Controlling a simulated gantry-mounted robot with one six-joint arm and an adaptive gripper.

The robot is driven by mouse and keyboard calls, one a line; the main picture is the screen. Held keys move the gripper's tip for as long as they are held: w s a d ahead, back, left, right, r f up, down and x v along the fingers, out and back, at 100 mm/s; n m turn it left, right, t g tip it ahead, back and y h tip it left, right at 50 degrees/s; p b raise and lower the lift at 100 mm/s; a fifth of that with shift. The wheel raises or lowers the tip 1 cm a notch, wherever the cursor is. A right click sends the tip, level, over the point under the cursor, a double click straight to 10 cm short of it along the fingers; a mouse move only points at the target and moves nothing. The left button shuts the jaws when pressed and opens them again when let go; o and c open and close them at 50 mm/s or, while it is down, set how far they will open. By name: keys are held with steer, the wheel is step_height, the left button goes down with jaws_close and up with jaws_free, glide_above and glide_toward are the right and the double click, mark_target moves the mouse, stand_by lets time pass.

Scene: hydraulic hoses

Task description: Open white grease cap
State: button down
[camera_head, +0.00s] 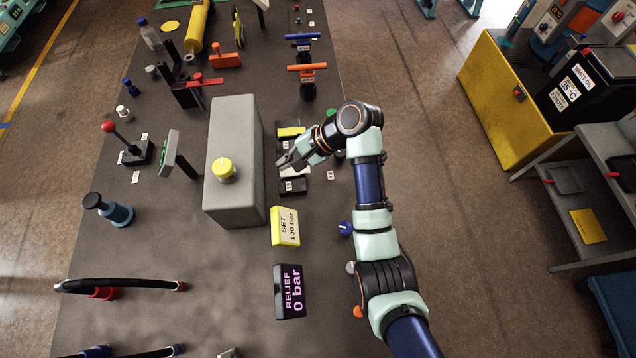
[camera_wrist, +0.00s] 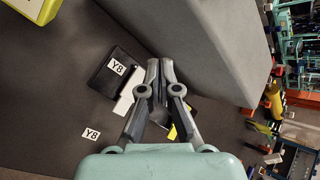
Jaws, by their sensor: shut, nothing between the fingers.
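My gripper (camera_head: 283,163) reaches left from my arm, beside the right side of the large grey block. In the wrist view its fingers (camera_wrist: 159,66) are together with nothing held. A small white knob-like piece (camera_head: 123,112) stands at the upper left of the bench; I cannot tell for certain that it is the white grease cap. Another pale piece (camera_head: 229,353) is cut off at the bottom edge. Below my gripper is a black Y8 unit (camera_wrist: 112,80) with a white part (camera_wrist: 130,97), partly hidden by the fingers.
The grey block (camera_head: 232,120) bears a yellow cap (camera_head: 223,168). A yellow SET sign (camera_head: 285,226) and a RELIEF display (camera_head: 290,291) stand below my gripper. A red-knobbed lever (camera_head: 108,127) and a blue fitting (camera_head: 118,213) stand left. Bare bench lies below the block.

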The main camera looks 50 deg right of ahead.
mark_target(317, 177)
steer(key=s+d+f+m+y+b, duration=0.1)
steer(key=d+f+m+b, duration=0.1)
steer(key=d+f, duration=0.1)
steer(key=s+d+f+m+b, duration=0.1)
steer(key=s+d+f+b, duration=0.1)
steer(key=d+b, duration=0.1)
steer(key=s+d+f+m+y+b, duration=0.1)
steer(key=d+f+m+b, duration=0.1)
steer(key=d+f, duration=0.1)
steer(key=shift+s+f+m+t+y, duration=0.2)
steer(key=shift+f+m+t+y, duration=0.1)
steer(key=shift+t, duration=0.1)
steer(key=s+d+m+b, duration=0.1)
steer(key=d, duration=0.1)
steer(key=s+d+m+t+y+b, duration=0.1)
steer(key=s+b, duration=0.1)
steer(key=s+d+m+y+b, duration=0.1)
steer(key=d+m, duration=0.1)
steer(key=shift+s+d+f+t, duration=0.3)
steer(key=shift+s+d+f, duration=0.05)
steer(key=shift+s+d+r, duration=0.1)
steer(key=shift+r, duration=0.1)
steer(key=b+x, duration=0.2)
steer(key=x, duration=0.8)
steer(key=shift+b, duration=0.35)
steer(key=shift+r, duration=0.1)
